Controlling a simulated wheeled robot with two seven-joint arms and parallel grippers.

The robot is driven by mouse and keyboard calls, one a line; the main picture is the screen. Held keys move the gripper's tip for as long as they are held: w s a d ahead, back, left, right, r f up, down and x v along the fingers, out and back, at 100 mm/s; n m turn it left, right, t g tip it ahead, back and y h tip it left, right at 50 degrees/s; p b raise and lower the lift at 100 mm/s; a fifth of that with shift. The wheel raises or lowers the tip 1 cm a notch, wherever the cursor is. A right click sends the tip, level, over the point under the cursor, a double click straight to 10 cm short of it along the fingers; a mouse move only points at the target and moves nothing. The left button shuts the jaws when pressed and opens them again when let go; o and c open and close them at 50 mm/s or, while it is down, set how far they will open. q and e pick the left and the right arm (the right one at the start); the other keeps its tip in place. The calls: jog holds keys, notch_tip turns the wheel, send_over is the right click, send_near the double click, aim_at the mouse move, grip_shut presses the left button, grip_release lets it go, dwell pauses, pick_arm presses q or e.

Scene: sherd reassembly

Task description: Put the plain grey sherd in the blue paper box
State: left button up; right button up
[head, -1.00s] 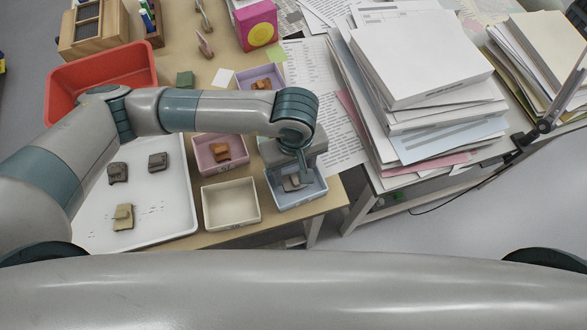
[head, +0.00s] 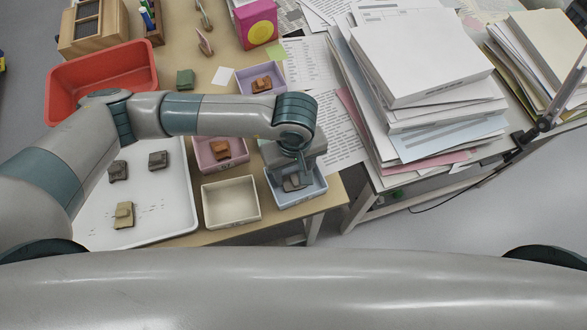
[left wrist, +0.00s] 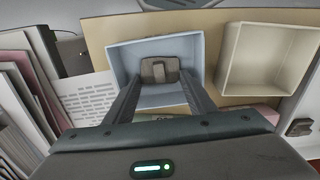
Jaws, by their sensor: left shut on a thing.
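The plain grey sherd (head: 291,184) is inside the blue paper box (head: 318,190) at the table's front right edge. My left gripper (head: 298,178) reaches down into that box and is shut on the sherd. In the left wrist view the sherd (left wrist: 159,70) sits between the two fingertips (left wrist: 160,80), within the walls of the blue box (left wrist: 116,62). Whether the sherd touches the box floor is hard to tell. My right gripper is not in view.
An empty cream box (head: 231,203) stands just left of the blue one. A pink box (head: 208,163) and a lilac box (head: 276,73) each hold a brown sherd. A white tray (head: 165,215) holds several sherds. A tall paper stack (head: 420,60) stands to the right.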

aim_at(294, 175)
pick_arm(q)
jog(key=o, duration=1)
jog(key=shift+o, duration=0.2)
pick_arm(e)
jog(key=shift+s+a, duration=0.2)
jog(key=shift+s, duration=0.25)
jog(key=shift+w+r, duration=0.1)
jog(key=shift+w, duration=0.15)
pick_arm(q)
jog(key=shift+r+p, duration=0.2)
jog(key=shift+p, duration=0.1)
jog(key=shift+r+b, duration=0.4)
jog(key=shift+r, duration=0.05)
notch_tip(294, 175, up, 11)
jog(key=b, duration=0.2)
jog(key=shift+s+b, duration=0.15)
jog(key=shift+b, duration=0.25)
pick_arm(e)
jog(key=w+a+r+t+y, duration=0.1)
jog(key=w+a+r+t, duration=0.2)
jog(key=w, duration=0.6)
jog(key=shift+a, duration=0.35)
pick_arm(q)
jog(key=shift+d, duration=0.1)
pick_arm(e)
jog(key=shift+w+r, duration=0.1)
